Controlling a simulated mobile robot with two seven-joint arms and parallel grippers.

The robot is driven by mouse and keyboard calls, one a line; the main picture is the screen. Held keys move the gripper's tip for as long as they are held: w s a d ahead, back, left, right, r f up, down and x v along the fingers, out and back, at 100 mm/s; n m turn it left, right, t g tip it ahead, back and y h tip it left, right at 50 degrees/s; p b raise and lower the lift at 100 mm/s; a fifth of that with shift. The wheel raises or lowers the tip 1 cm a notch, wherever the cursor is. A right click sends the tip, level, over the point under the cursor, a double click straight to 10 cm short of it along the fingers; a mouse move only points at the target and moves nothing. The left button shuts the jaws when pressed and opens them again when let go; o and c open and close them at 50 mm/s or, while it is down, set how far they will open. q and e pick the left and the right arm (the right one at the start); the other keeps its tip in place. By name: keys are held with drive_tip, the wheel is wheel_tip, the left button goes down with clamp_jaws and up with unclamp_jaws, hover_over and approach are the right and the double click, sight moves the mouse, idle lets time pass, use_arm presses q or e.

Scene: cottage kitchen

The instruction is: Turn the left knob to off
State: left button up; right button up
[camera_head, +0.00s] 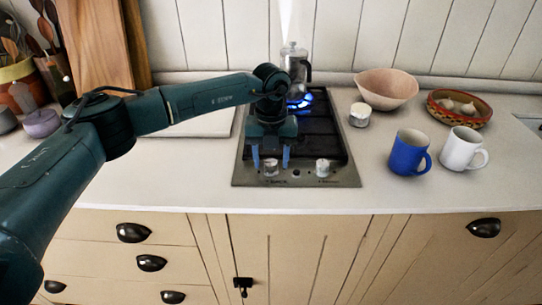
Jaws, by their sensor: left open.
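The left knob (270,168) is a small pale metal knob at the front of the cooktop (297,181). A matching right knob (323,168) sits to its right. My left gripper (271,160) is open and points down, with one blue fingertip on each side of the left knob in the picture. I cannot tell whether the fingers touch the knob. A blue flame (300,98) burns on the rear burner under a metal coffee pot (295,62). My right gripper is not in view.
A blue mug (406,154), a white mug (461,149), a pink bowl (387,87), a patterned bowl (460,106) and a small pale jar (360,115) stand right of the cooktop. Cutting boards (98,45) lean at the back left. The front counter edge is clear.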

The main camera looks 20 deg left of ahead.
use_arm(q)
drive_tip(key=shift+c, duration=0.5)
drive_tip(key=c, duration=0.9)
drive_tip(key=shift+o, duration=0.2)
